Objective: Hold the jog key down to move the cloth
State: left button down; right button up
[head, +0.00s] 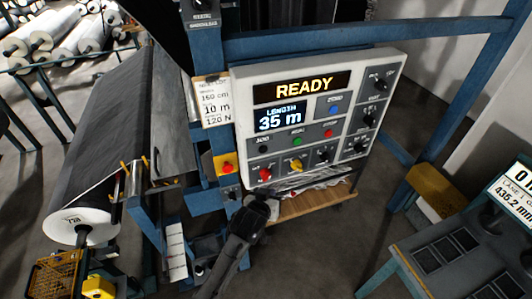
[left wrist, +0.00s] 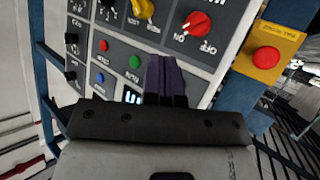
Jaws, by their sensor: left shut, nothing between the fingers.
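The control panel (head: 238,110) shows READY and a length of 35 m in the head view. The jog key (head: 263,149) is a dark key at the left of a row with a green key (head: 296,141) and a red key (head: 328,133). My left gripper (head: 257,202) is shut and empty, in front of the panel's lower left part. In the left wrist view, its dark fingers (left wrist: 165,75) cover the place beside the green key (left wrist: 134,62), so the jog key is hidden there. Contact cannot be told. The dark grey cloth (head: 160,105) hangs at the left. My right gripper is not in view.
A red push button on a yellow plate (head: 227,167) is left of the panel. A blue frame post surrounds this area. A grey bench (head: 440,250) with a display stands at the right.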

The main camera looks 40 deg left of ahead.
aim_at(263, 150)
pick_arm(q)
jog(key=w+r+n+t, duration=0.1)
jog(key=n+t, duration=0.1)
jog(key=w+r+n+t, duration=0.1)
jog(key=r+n+t, duration=0.1)
jog(key=w+r+n+t, duration=0.1)
jog(key=n+t, duration=0.1)
jog(key=n, duration=0.1)
jog(key=shift+r+y, duration=0.3)
jog(key=shift+r, duration=0.1)
jog(key=shift+w, duration=0.1)
jog(key=shift+w+a+b, duration=0.2)
jog(key=shift+w+a, duration=0.5)
jog(key=shift+a, duration=0.6)
jog(key=shift+w+a+b, duration=0.2)
jog(key=shift+w+a, duration=0.55)
jog(key=shift+a, duration=0.5)
jog(key=shift+w+a+b, duration=0.2)
jog(key=shift+w+a, duration=0.5)
jog(key=shift+a, duration=0.6)
jog(key=shift+a, duration=0.15)
jog(key=shift+w+a, duration=0.2)
jog(key=shift+w+a, duration=0.2)
jog(key=shift+a, duration=0.2)
dwell(2.2)
